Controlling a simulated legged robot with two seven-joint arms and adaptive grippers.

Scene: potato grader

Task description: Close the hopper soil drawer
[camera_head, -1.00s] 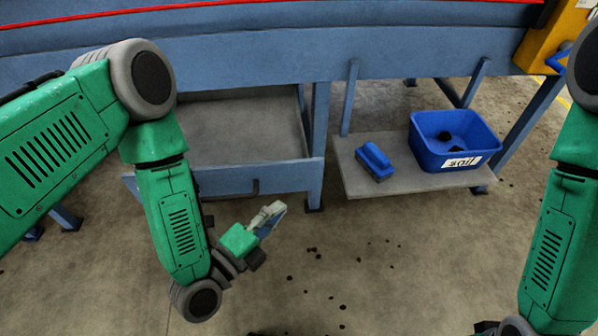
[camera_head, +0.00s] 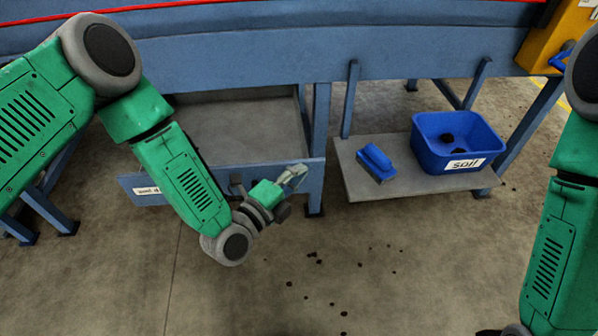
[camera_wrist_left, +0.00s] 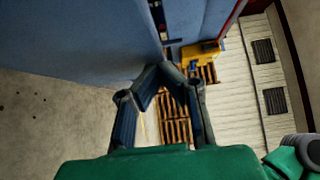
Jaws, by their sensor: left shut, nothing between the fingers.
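The hopper soil drawer (camera_head: 309,186) sits under the blue machine at left centre of the head view. It is pulled out, its grey floor showing. Its blue front carries a white label at the left, partly hidden by my left arm, which also covers the middle of the front. My left gripper (camera_head: 294,176) is shut and empty, in front of the right part of the drawer front; I cannot tell whether it touches. The left wrist view shows its fingers (camera_wrist_left: 165,72) beside a large blue surface. My right arm is at the right edge, its gripper out of frame.
A grey shelf (camera_head: 357,187) right of the drawer holds a blue brush-like tool (camera_head: 376,163) and a blue soil bin (camera_head: 432,159) with dark lumps inside. Blue machine legs (camera_head: 318,130) stand beside the drawer. Dark crumbs lie on the open floor in front.

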